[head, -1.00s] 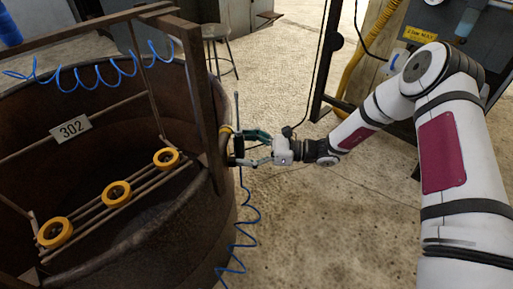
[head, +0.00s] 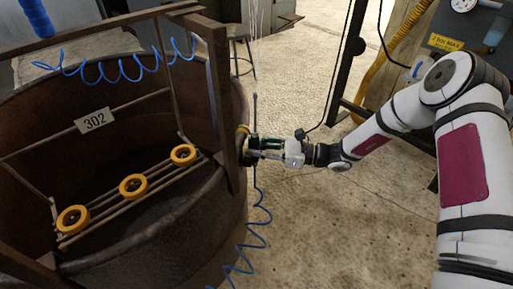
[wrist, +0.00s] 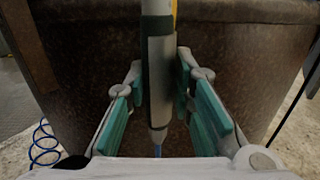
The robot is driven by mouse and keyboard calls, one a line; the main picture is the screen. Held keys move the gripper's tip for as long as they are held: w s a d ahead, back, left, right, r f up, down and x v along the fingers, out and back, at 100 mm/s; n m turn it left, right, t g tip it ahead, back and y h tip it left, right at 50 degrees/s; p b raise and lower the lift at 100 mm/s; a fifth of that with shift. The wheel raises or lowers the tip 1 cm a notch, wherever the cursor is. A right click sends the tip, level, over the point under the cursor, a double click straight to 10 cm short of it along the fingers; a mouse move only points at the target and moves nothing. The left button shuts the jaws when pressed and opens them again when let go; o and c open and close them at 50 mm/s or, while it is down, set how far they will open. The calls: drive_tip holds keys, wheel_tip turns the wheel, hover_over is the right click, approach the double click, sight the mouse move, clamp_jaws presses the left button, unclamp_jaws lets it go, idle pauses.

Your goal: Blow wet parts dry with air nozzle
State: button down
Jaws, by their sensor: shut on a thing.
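Three yellow rings, at the left (head: 72,219), middle (head: 133,186) and right (head: 183,155), sit on a hanging rail rack (head: 120,211) inside a rusty round tub (head: 205,240). The air nozzle (head: 254,112) stands upright at the tub's right outer side, with a coiled blue hose below it. Faint pale streaks rise above its tip. My gripper (head: 258,149) is shut on the nozzle's body. In the wrist view the nozzle (wrist: 158,85) runs between the teal finger pads. Whether the rings are wet is too small to tell.
A brown frame post (head: 219,95) stands between the nozzle and the rings. A plate marked 302 (head: 95,120) hangs on the rack. A blue coiled hose (head: 110,70) crosses the tub's back rim.

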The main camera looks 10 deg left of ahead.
sight(259, 137)
idle(0.4)
drive_tip(key=shift+r+p, duration=1.3)
drive_tip(key=shift+r, duration=0.35)
drive_tip(key=shift+w+a+r+p, duration=0.15)
drive_tip(key=shift+r+p, duration=0.15)
drive_tip(key=shift+r, duration=0.25)
drive_tip(key=shift+w+d+r, duration=0.1)
drive_tip(key=shift+d, duration=0.5)
drive_tip(key=d, duration=0.2)
drive_tip(key=shift+d+f, duration=0.2)
drive_tip(key=shift+d, duration=0.1)
drive_tip(key=shift+d+f+p, duration=0.1)
drive_tip(key=shift+d+p, duration=0.25)
drive_tip(key=shift+d, duration=1.9)
